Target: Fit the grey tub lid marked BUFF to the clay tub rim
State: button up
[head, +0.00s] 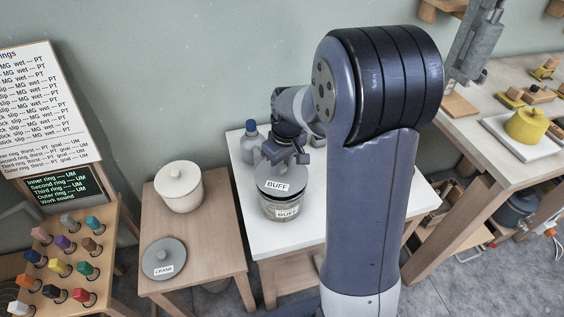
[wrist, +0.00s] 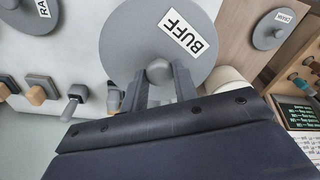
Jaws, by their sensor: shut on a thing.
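The grey lid marked BUFF (head: 272,188) is a round disc with a knob on top. In the wrist view the lid (wrist: 140,40) fills the top middle, its label facing up. My gripper (head: 289,158) is shut on the lid's knob, with a finger on each side of it in the wrist view (wrist: 160,80). The clay tub (head: 284,215), a clear-sided tub also labelled BUFF, stands on the white table directly under the lid. The lid covers most of its rim. I cannot tell whether lid and rim touch. In the wrist view the tub is hidden.
A grey lid marked CRANK (head: 164,259) lies on the wooden table (head: 205,262) at left, near a cream lidded pot (head: 179,188). A blue-capped bottle (head: 250,143) stands behind the tub. A rack of coloured pegs (head: 62,268) is at far left. My arm hides much of the white table.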

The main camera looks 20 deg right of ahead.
jog(key=shift+f, duration=0.2)
dwell(0.5)
jog(key=shift+f+b, duration=0.95)
jog(key=shift+f, duration=0.1)
jog(key=shift+r, duration=0.1)
jog(key=o, duration=1.1)
jog(key=r, duration=0.7)
jog(key=s+r, duration=0.1)
jog(key=r, duration=0.2)
jog(key=shift+s+d+r, duration=0.1)
jog(key=shift+d+r, duration=0.2)
jog(key=shift+r, duration=0.1)
jog(key=shift+f, duration=0.1)
